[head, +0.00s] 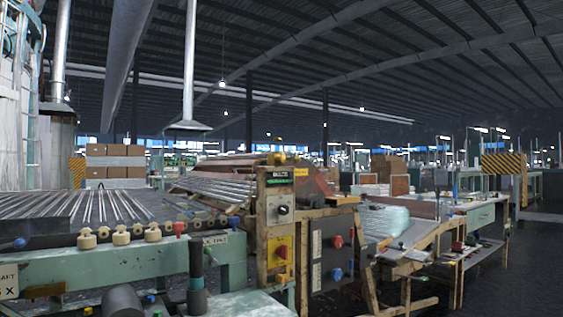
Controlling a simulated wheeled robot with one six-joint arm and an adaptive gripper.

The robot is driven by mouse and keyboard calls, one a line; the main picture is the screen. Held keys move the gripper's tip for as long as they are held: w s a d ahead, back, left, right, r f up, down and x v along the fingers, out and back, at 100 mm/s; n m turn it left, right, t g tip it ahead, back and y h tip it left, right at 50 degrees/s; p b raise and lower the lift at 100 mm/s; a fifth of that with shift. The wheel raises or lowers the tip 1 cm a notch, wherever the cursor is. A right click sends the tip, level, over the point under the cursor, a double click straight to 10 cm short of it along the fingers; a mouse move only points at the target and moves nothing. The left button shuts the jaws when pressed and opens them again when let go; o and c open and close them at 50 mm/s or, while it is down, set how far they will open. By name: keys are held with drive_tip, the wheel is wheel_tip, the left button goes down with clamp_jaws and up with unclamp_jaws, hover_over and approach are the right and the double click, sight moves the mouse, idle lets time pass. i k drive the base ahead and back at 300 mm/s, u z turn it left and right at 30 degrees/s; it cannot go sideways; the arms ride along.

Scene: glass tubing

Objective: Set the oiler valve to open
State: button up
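I cannot tell which part is the oiler valve, as no label for it is legible. A wooden control post (263,240) in the middle carries a dark rotary knob (283,210) on a pale plate and a red knob (283,252) on a yellow plate. A dark panel (322,262) to its right has a red knob (337,241) and a blue knob (337,273). On the green machine's edge are a small red handle (179,229) and a blue knob (233,221). The setting of each is too small to read.
The green machine (110,262) with rows of glass tubes (105,206) fills the left front. Several pale rollers (121,235) line its edge. A wooden bench (420,240) with plastic-wrapped goods (385,222) stands right of the panel. Dark floor (520,275) is clear at the far right.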

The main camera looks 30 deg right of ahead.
sight(280, 160)
drive_tip(key=z, duration=0.4)
drive_tip(key=i, duration=0.85)
drive_tip(key=z, duration=0.55)
